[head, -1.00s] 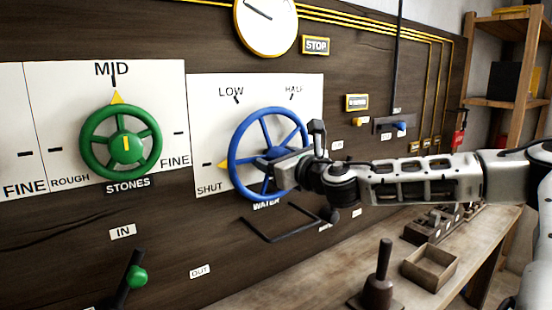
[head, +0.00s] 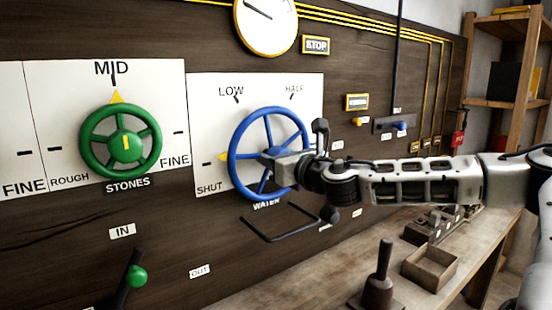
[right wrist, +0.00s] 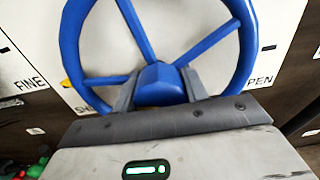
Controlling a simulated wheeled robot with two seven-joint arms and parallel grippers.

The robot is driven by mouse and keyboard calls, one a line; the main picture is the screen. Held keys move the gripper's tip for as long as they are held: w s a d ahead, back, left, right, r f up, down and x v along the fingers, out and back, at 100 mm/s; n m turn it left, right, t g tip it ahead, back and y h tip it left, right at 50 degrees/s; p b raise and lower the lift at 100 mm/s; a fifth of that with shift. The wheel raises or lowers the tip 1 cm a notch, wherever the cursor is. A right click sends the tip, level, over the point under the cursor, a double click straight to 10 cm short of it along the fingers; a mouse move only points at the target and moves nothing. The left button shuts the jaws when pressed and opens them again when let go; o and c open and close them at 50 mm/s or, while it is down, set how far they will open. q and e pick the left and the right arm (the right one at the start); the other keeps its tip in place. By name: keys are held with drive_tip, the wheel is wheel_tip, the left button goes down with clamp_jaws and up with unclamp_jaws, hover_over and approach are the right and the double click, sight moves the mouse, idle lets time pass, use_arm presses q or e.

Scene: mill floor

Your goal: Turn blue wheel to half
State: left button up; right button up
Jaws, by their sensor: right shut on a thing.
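The blue wheel (head: 233,170) is on a white panel marked SHUT, LOW and HALF, above the WATER label. Its yellow pointer (head: 222,156) is at the left, a little above SHUT and well below LOW. My right gripper (head: 274,160) reaches in from the right and is shut on the wheel's hub. In the right wrist view the two fingers (right wrist: 160,90) sit on either side of the blue hub (right wrist: 160,76), and the rim and spokes rise behind them. The gripper hides part of the wheel's right side. My left gripper is not in view.
A green STONES wheel (head: 87,142) is at the left, with its pointer at MID. A lever with a green knob (head: 136,277) is at lower left. A black bar handle (head: 280,235) projects below the wheel. The bench (head: 310,288) holds an open wooden box (head: 430,283).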

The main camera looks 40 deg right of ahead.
drive_tip(key=m, duration=0.2)
drive_tip(key=shift+m, duration=0.4)
drive_tip(key=m+b, duration=0.1)
drive_tip(key=m, duration=0.2)
drive_tip(key=shift+m, duration=0.3)
drive_tip(key=m+b, duration=0.1)
drive_tip(key=m, duration=0.2)
drive_tip(key=shift+m, duration=0.3)
drive_tip(key=m, duration=0.3)
drive_tip(key=shift+m+b, duration=0.3)
drive_tip(key=shift+b, duration=0.05)
drive_tip(key=m+b, duration=0.1)
drive_tip(key=m, duration=0.3)
drive_tip(key=shift+m, duration=1)
drive_tip(key=shift+m+b, duration=0.35)
drive_tip(key=shift+m, duration=0.65)
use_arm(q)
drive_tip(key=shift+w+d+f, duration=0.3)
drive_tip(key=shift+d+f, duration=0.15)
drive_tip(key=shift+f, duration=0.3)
use_arm(e)
drive_tip(key=shift+m, duration=0.4)
